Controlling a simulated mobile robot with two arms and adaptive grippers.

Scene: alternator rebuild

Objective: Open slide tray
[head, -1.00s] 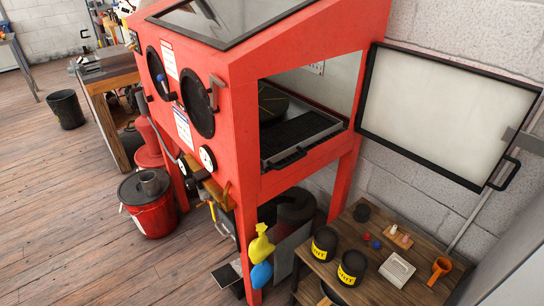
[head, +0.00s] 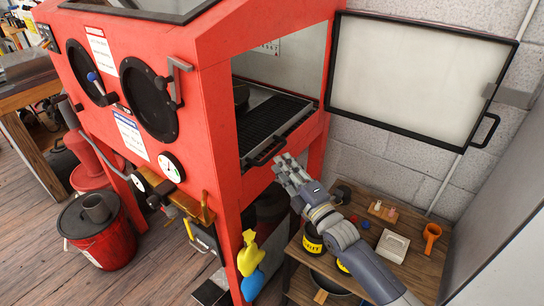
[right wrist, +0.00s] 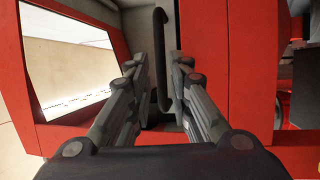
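The slide tray (head: 272,118), a metal tray with a dark slotted grate, sits inside the red blast cabinet (head: 205,110), behind its open side doorway. Its black bar handle (head: 267,152) is at the tray's front edge, at the doorway sill. My right gripper (head: 282,166) is just outside the doorway, right beside the handle. In the right wrist view my right gripper (right wrist: 160,66) is open, and the handle (right wrist: 161,50) stands between its two fingers with gaps on both sides. My left gripper is not in view.
The cabinet's side door (head: 415,75) is swung wide open to the right. Yellow and blue bottles (head: 250,258) hang at the cabinet's front leg.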

